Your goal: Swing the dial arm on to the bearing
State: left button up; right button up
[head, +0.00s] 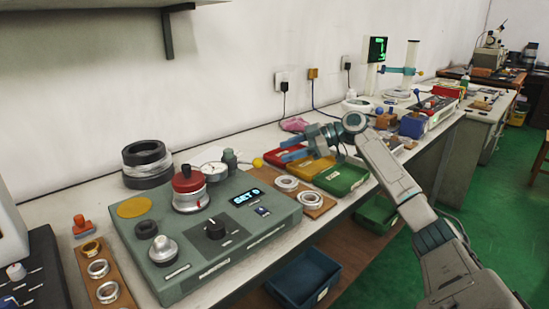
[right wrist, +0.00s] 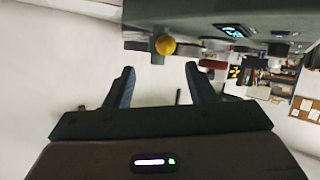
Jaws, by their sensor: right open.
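The grey-green tester box (head: 215,243) stands on the bench. A silver bearing (head: 190,203) with a red cap (head: 187,179) sits on it. The white dial (head: 212,171) is just behind and right of the cap, and I cannot tell if it touches. Beside it are a dark post (head: 230,158) and the yellow ball (head: 257,162) of the dial arm, pointing right. My right gripper (head: 284,150) is open and empty, right of the ball. In the right wrist view the yellow ball (right wrist: 166,46) shows beyond and between the open fingertips (right wrist: 157,69). My left gripper is not in view.
Red, yellow and green bins (head: 342,178) lie below my right gripper. A wooden board with rings (head: 310,202) is at the box's right, another (head: 105,280) at its left. Black rings (head: 147,160) are stacked behind. A blue bin (head: 303,277) is below the bench edge.

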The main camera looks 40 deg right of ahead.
jog(key=shift+v, duration=1.15)
dwell(1.8)
